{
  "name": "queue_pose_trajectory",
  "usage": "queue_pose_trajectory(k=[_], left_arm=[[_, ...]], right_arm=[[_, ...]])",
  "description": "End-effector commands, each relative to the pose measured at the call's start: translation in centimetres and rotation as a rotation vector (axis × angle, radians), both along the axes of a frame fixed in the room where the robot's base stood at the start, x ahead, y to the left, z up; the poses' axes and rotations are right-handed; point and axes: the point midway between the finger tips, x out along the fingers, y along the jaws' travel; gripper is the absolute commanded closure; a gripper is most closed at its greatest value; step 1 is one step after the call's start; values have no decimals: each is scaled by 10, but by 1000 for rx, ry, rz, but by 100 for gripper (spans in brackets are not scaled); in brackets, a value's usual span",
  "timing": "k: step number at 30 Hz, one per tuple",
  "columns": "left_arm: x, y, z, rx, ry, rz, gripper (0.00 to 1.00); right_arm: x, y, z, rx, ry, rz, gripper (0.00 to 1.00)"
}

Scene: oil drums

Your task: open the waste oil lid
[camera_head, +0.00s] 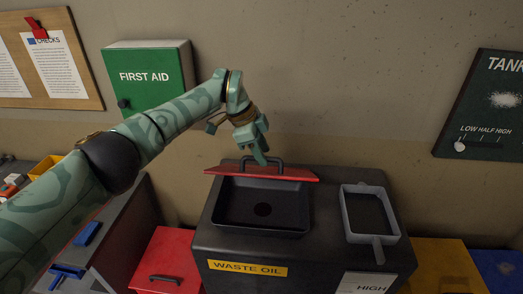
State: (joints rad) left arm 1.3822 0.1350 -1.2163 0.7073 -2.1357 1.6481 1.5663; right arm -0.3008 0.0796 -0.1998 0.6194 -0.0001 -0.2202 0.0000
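The dark waste oil box (228,252) stands in the middle with a yellow WASTE OIL label on its front. Its black basin (235,205) is uncovered and a dark round drain hole shows in it. The red lid (230,171) is raised at the basin's back edge and shows as a thin slanted strip. Its black handle (281,167) stands up from it. My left gripper (260,160) points down at the handle, with its fingertips overlapping the handle loop in the view. Whether the fingers close on the bar is too small to tell. My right gripper is out of view.
A grey tray with a handle (373,240) sits on the box top at right. A red box (178,248) and a grey cabinet with blue handles stand at left. A green FIRST AID box (150,75) hangs on the wall behind my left arm.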

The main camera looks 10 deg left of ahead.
Motion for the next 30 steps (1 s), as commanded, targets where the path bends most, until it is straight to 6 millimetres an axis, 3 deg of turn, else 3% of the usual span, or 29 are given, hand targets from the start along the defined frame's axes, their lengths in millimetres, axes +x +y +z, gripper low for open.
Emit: queue_pose_trajectory(k=[20, 26, 30], left_arm=[[0, 0, 5, -4, -3, -1, 66], [-1, 12, 32, -4, -5, 0, 66], [-4, 27, 68, -4, -5, 0, 66]], right_arm=[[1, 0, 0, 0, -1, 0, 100], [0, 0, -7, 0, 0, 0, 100], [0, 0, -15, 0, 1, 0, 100]])
